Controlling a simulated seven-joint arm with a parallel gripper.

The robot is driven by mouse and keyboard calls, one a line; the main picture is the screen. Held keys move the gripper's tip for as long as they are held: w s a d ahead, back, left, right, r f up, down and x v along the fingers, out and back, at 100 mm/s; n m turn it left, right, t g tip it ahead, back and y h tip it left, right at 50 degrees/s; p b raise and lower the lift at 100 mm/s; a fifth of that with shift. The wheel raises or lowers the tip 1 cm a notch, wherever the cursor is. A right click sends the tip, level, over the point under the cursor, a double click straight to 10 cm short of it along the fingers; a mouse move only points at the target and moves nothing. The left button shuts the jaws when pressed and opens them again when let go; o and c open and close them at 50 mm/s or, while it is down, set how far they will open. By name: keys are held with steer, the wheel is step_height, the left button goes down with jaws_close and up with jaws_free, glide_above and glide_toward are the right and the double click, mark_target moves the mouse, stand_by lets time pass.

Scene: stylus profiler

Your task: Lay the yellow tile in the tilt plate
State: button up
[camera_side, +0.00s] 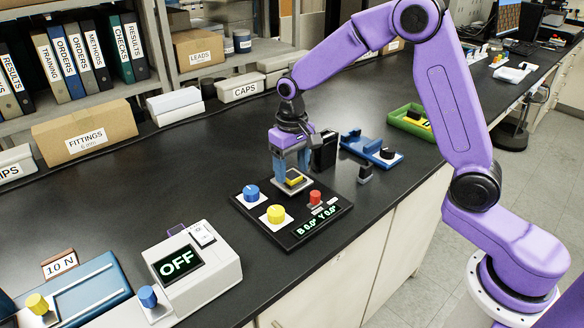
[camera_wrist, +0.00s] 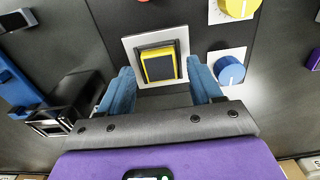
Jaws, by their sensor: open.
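The yellow tile (camera_wrist: 158,67), yellow-rimmed with a dark middle, lies in the light grey square tilt plate (camera_wrist: 129,44) in the wrist view. It looks slightly turned in the plate's dark recess. In the side view the tile (camera_side: 295,179) shows yellow on the tilt plate (camera_side: 292,189), at the back of the black control panel. My gripper (camera_side: 291,169) is just above the plate, pointing down. In the wrist view my gripper (camera_wrist: 161,85) has its blue fingers apart, one on each side of the tile, with gaps to it. Whether the tile is fully seated I cannot tell.
The panel carries a blue knob (camera_side: 251,192), a yellow knob (camera_side: 276,213), a red knob (camera_side: 315,197) and a display (camera_side: 317,221) reading "B 0.0° Y 0.0°". A black open holder (camera_side: 324,152) and blue fixture (camera_side: 370,148) stand close right. A green tray (camera_side: 403,126) is farther right.

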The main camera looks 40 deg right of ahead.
steer(key=shift+r, duration=3.2)
steer(key=shift+r, duration=0.1)
step_height(320, 180, up, 17)
glide_above(292, 175)
steer(key=shift+r, duration=0.15)
steer(key=shift+s+a, duration=0.1)
steer(key=shift+s, duration=0.05)
steer(key=s+a+f+n, duration=0.2)
steer(key=s+f+n, duration=0.15)
steer(key=s, duration=0.35)
steer(key=s+a+f+n, duration=0.1)
steer(key=s+f+n, duration=0.2)
steer(key=s+f, duration=0.35)
steer(key=s+d+f+n, duration=0.3)
steer(key=s+f, duration=0.1)
steer(key=s, duration=0.5)
steer(key=s+d+f+n, duration=0.3)
steer(key=s+f, duration=0.1)
steer(key=s, duration=0.6)
steer(key=shift+d, duration=0.4)
